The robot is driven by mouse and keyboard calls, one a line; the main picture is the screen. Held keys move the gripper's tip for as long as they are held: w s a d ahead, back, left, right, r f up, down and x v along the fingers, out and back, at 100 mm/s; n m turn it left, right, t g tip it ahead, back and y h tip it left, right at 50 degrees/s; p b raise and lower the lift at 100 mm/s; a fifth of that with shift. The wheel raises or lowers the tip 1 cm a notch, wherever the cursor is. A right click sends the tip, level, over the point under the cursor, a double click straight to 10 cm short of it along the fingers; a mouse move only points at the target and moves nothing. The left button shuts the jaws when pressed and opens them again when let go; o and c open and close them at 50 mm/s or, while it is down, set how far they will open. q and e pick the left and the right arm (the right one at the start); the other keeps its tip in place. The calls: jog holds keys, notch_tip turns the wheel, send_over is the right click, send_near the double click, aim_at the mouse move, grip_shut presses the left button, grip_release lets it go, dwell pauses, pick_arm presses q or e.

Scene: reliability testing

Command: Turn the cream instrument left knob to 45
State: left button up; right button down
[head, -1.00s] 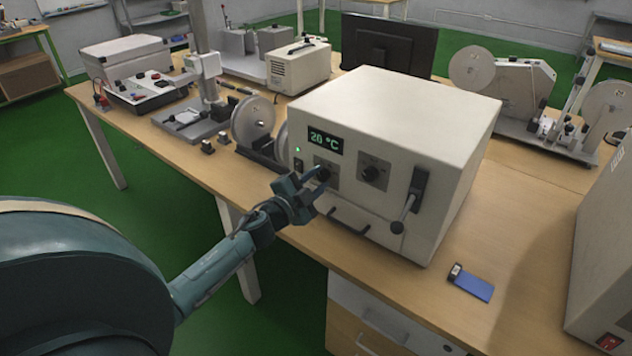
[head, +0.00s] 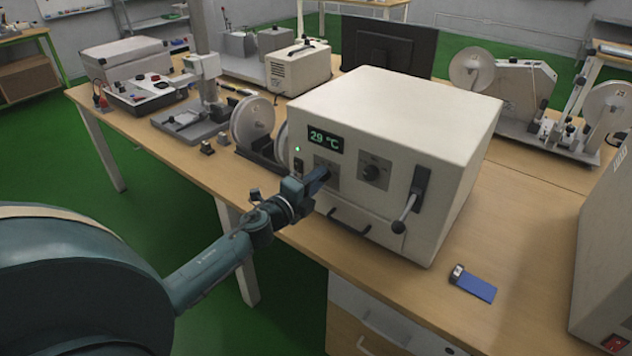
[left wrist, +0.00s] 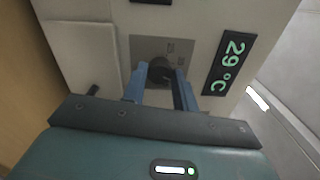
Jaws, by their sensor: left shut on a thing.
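The cream instrument (head: 400,120) stands on the wooden table, its front facing me. My left gripper (head: 322,176) is shut on this knob, with one finger on each side (left wrist: 160,88). The right knob (head: 372,173) is free. My right gripper is in neither view.
A lever handle (head: 411,200) sticks out at the instrument's front right, and a bar handle (head: 349,221) sits low on the front. A blue card-like item (head: 475,285) lies on the table at the right. A grey reel device (head: 253,122) stands close on the left.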

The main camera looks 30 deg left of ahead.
pick_arm(q)
jog(key=shift+m, duration=0.3)
jog(key=o, duration=1)
jog(key=shift+c, duration=0.2)
jog(key=s+a+b, duration=0.1)
jog(key=s, duration=1.2)
jog(key=shift+b, duration=0.3)
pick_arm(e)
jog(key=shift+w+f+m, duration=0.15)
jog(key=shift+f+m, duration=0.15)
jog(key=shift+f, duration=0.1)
pick_arm(q)
jog(key=shift+s, duration=0.1)
jog(key=s+d+f+n+g+p, duration=0.2)
jog(key=s+d+f+n, duration=0.1)
jog(key=d+n, duration=0.3)
jog(key=s+d+f+n+g+h+p, duration=0.1)
jog(key=s+d+f+n+g+p, duration=0.1)
jog(key=s+d+n, duration=0.4)
jog(key=s+d+f+n+g+p, duration=0.2)
jog(key=s+d+f+n, duration=0.3)
jog(key=d, duration=0.5)
jog(key=shift+f+n+g+h, duration=0.4)
jog(key=shift+f+n+g, duration=0.2)
jog(key=shift+f+g, duration=0.1)
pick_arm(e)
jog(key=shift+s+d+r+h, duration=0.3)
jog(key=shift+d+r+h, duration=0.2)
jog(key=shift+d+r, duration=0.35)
